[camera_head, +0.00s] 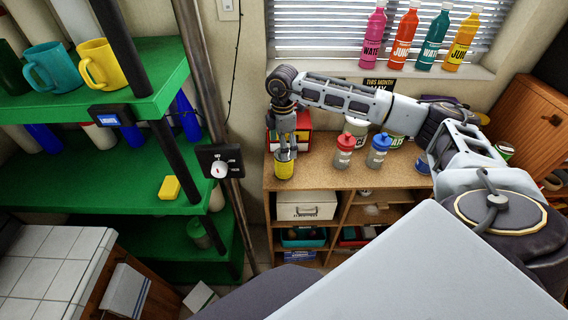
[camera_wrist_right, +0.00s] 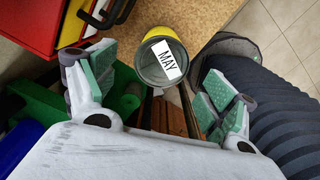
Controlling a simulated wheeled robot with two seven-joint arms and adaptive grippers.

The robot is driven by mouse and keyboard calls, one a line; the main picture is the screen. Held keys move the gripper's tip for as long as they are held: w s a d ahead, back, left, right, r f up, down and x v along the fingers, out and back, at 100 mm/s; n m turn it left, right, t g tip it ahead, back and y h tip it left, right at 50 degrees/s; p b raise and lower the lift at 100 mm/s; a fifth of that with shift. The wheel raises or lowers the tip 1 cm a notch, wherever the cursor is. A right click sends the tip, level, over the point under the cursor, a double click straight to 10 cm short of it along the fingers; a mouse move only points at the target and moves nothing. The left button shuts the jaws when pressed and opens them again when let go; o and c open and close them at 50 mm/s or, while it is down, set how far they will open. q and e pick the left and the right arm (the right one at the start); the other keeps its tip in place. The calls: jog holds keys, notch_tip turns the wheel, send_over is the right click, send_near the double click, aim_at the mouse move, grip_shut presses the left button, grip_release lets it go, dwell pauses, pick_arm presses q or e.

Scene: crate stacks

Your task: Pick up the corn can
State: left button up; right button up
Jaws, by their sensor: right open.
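A yellow can (camera_head: 284,168) stands at the left front corner of the wooden shelf top; its side print is too small to read. In the right wrist view the can (camera_wrist_right: 150,72) shows a grey lid with a white label reading MAY. My right gripper (camera_head: 285,153) points down over the can in the head view and hides part of its top. In the wrist view my right gripper (camera_wrist_right: 158,82) is open, with one green-padded finger on each side of the can and a gap visible beside it. My left gripper is not in view.
A green shelf rack (camera_head: 90,185) and a pole (camera_head: 222,150) are at left. The shelf's front edge is close to the can.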

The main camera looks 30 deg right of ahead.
aim_at(284, 164)
jog(key=shift+f, duration=1.55)
jog(key=shift+f, duration=0.1)
jog(key=shift+s+d+f+p, duration=0.15)
jog(key=shift+f+p, duration=0.75)
jog(key=shift+f, duration=1.65)
jog(key=shift+r, duration=0.1)
jog(key=c, duration=1.4)
